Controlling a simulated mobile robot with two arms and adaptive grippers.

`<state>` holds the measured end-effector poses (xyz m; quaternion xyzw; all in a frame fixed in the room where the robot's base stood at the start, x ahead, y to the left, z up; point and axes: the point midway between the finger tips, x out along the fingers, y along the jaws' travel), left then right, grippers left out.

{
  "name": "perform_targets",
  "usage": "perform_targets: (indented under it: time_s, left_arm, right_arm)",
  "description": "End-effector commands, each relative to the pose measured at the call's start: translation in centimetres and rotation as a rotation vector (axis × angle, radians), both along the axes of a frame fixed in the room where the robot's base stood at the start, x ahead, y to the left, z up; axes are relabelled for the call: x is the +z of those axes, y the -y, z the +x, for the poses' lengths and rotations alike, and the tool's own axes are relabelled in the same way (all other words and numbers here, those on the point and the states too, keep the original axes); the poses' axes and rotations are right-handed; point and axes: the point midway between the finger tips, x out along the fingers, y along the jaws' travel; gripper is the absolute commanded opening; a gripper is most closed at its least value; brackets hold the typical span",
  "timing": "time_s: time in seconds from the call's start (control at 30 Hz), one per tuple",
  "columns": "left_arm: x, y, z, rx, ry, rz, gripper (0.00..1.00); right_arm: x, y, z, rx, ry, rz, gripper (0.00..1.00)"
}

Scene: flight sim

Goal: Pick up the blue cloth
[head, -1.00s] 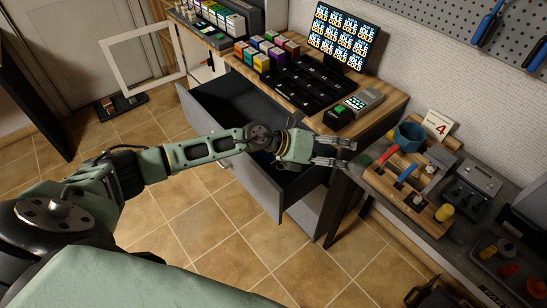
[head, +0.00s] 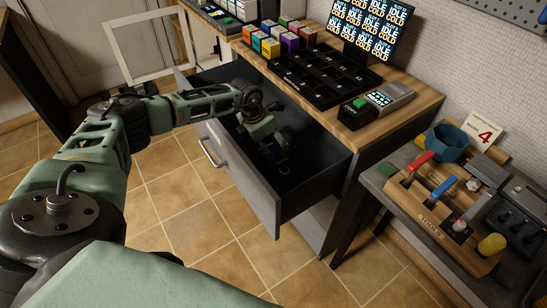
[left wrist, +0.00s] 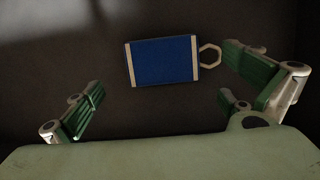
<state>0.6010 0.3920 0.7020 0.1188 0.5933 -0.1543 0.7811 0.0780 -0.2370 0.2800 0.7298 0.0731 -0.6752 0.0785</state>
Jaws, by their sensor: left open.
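A flat blue rectangle with tan end strips and a pale hexagonal ring on its right, the likely blue cloth (left wrist: 162,61), lies on the dark drawer floor in the left wrist view. My left gripper (head: 276,158) is inside the open drawer (head: 245,180) in the head view, pointing down. Its fingers are spread apart and empty, on either side of the blue item in the left wrist view. I cannot tell how high they are above it. In the head view the gripper mostly hides the item. My right gripper is not in view.
The drawer's front panel (head: 237,174) and side walls surround my left gripper. Above it, the wooden desk (head: 420,103) carries a black compartment tray (head: 322,82), coloured boxes and a monitor (head: 372,25). A side table with a tool caddy (head: 432,215) stands at right.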

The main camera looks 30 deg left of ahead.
Motion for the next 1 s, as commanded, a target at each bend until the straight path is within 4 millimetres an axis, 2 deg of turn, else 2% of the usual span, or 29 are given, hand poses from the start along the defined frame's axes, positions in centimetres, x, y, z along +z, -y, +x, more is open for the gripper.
perform_targets:
  time_s: [0.23, 0.37, 0.57, 1.0]
  left_arm:
    - [-3.6, 0.8, 0.9, 0.0, -0.002, -0.003, 1.0]
    - [-4.3, 0.9, 1.1, -0.001, -0.002, -0.001, 1.0]
    - [-4.3, 0.9, 1.1, -0.001, -0.001, -0.002, 1.0]
    - [-4.3, 0.9, 1.1, -0.001, -0.001, -0.002, 0.63]
  right_arm:
    - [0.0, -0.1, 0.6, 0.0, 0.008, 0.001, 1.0]
    - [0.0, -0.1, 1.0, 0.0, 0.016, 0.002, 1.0]
    - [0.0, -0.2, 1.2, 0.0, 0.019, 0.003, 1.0]
    - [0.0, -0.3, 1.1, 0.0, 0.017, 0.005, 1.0]
